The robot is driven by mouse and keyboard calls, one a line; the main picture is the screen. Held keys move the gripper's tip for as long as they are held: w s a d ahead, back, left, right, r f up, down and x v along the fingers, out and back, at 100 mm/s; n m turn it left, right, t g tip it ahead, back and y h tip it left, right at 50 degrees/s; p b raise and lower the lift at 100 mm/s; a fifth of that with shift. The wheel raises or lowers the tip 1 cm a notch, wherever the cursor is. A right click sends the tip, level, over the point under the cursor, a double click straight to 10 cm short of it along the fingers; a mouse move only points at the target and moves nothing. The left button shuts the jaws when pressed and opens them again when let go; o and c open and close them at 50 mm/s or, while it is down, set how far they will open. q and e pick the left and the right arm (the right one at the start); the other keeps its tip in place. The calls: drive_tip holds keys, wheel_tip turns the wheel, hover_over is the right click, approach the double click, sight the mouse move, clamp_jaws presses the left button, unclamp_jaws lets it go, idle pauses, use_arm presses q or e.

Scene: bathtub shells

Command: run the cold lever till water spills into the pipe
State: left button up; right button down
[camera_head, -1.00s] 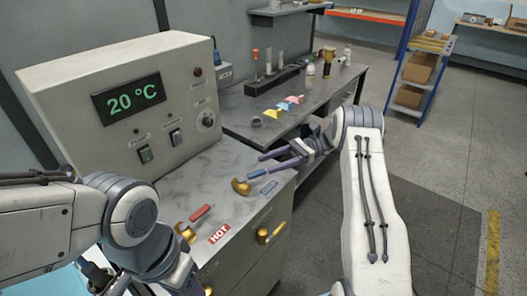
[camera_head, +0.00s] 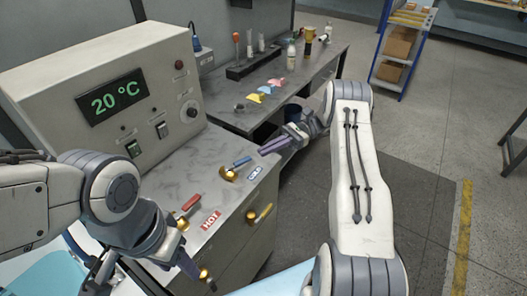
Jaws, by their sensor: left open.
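The cold lever (camera_head: 239,163) has a blue handle on a brass base, beside the COLD label (camera_head: 255,173) on the grey counter. Its handle points right and slightly away. My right gripper (camera_head: 263,150) is just right of and beyond the handle tip, apparently clear of it; its finger gap is not clear. Two brass outlets, one (camera_head: 258,213) below COLD and one (camera_head: 206,274) below HOT, stick out of the counter front. I see no water at either. My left gripper (camera_head: 146,282) is open at the lower left, near the lower outlet. Its fingers are partly hidden.
The red hot lever (camera_head: 191,202) stands beside the HOT label (camera_head: 210,220). The control box (camera_head: 110,80) reads 20 °C. A side bench (camera_head: 220,110) holds bottles and coloured pieces. A pale blue surface shows at the lower edge.

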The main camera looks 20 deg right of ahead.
sight(238, 164)
drive_tip(key=a+f+n+t+h+b, duration=0.1)
drive_tip(key=f+n+t+h+b, duration=0.1)
drive_tip(key=n+h, duration=0.3)
drive_tip(key=a+f+n+t+h+b, duration=0.1)
drive_tip(key=f+n+t+h+b, duration=0.1)
drive_tip(key=n+h, duration=0.4)
drive_tip(key=w+a+f+n+t+h+b, duration=0.1)
drive_tip(key=f+n+t+h+b, duration=0.1)
drive_tip(key=f+n+t+h, duration=0.2)
drive_tip(key=shift+a+f+n+h, duration=0.15)
drive_tip(key=shift+f+n+h, duration=0.2)
drive_tip(key=shift+n, duration=0.3)
drive_tip(key=shift+a+f+n+h, duration=0.15)
drive_tip(key=shift+f+n+h, duration=0.15)
drive_tip(key=shift+n, duration=0.35)
drive_tip(key=shift+w+a+r+p, duration=0.1)
drive_tip(key=shift+w+r+p, duration=0.15)
drive_tip(key=shift+w+p, duration=0.4)
drive_tip(key=shift+w+a+r+p, duration=0.1)
drive_tip(key=shift+w+r+p, duration=0.15)
drive_tip(key=shift+w+p, duration=0.65)
drive_tip(key=shift+w+a+f, duration=0.2)
drive_tip(key=shift+w, duration=0.3)
